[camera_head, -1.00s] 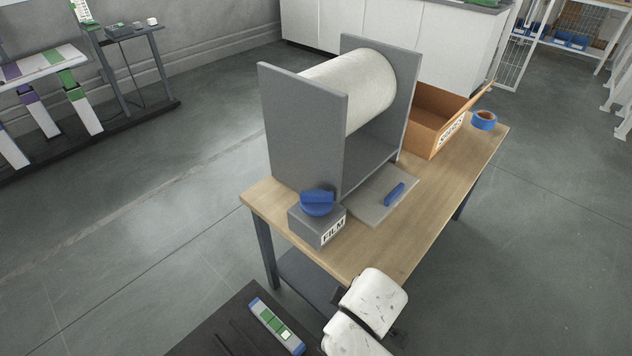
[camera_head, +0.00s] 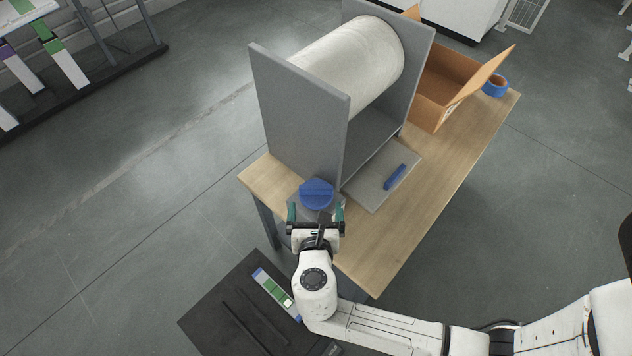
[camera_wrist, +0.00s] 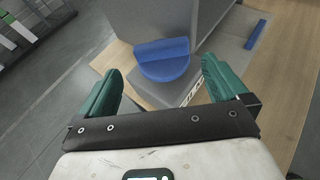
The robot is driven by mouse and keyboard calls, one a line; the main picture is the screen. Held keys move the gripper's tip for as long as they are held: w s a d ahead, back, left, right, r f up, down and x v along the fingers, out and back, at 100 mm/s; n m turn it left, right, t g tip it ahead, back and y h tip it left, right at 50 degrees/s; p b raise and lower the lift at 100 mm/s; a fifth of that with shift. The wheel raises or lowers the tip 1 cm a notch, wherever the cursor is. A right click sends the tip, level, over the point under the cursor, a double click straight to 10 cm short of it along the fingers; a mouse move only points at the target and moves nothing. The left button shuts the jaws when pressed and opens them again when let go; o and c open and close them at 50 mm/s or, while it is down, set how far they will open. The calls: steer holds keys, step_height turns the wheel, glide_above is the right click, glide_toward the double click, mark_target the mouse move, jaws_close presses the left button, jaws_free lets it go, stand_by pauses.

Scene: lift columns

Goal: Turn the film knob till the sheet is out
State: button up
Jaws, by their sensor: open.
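The blue film knob (camera_head: 317,193) sits on top of a grey box at the near left end of the table. The knob also shows in the wrist view (camera_wrist: 164,59), with its raised ridge lying across the picture. My gripper (camera_head: 316,212) is open and empty, just in front of the knob. In the wrist view its green fingers (camera_wrist: 160,78) point toward the knob, one on each side, apart from it. The white film roll (camera_head: 352,62) hangs between two grey upright panels. No loose sheet shows on the grey plate (camera_head: 372,190) below the roll. The box's label is mostly hidden.
The wooden table (camera_head: 440,165) is clear along its right front. A blue handle (camera_head: 395,177) lies on the grey plate. An open cardboard box (camera_head: 440,88) and a blue tape roll (camera_head: 495,86) stand at the far end. The tall grey panel (camera_head: 298,118) rises close behind the knob.

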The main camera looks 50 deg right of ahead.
mark_target(316, 190)
steer(key=x, duration=0.9)
steer(key=c, duration=0.6)
